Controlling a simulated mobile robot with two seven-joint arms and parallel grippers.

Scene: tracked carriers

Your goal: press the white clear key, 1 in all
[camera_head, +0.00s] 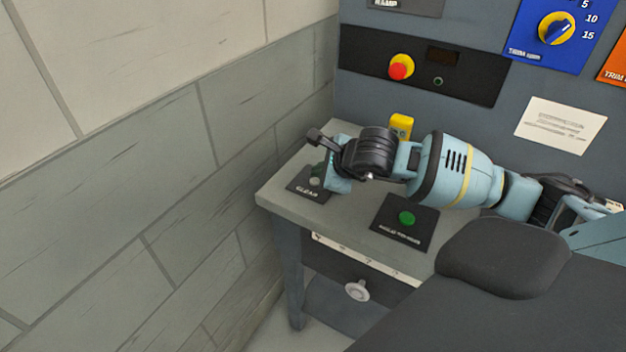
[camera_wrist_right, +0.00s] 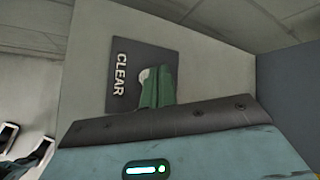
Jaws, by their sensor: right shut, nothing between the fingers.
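The white clear key (camera_head: 315,183) sits on a dark plate lettered CLEAR (camera_head: 300,190), near the left end of the grey desk. My right gripper (camera_head: 319,170) is shut and empty, with its green fingertips right at the key. In the right wrist view the green fingers (camera_wrist_right: 159,88) overlap the white key (camera_wrist_right: 144,76) and hide part of it. I cannot tell whether the fingertips touch the key or stand just above it. My left gripper is not in view.
A green button (camera_head: 407,218) on another dark plate lies right of the clear plate. A yellow object (camera_head: 401,125) stands behind my right wrist. A red knob (camera_head: 399,69) is on the back panel. A block wall (camera_head: 200,150) rises close on the left.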

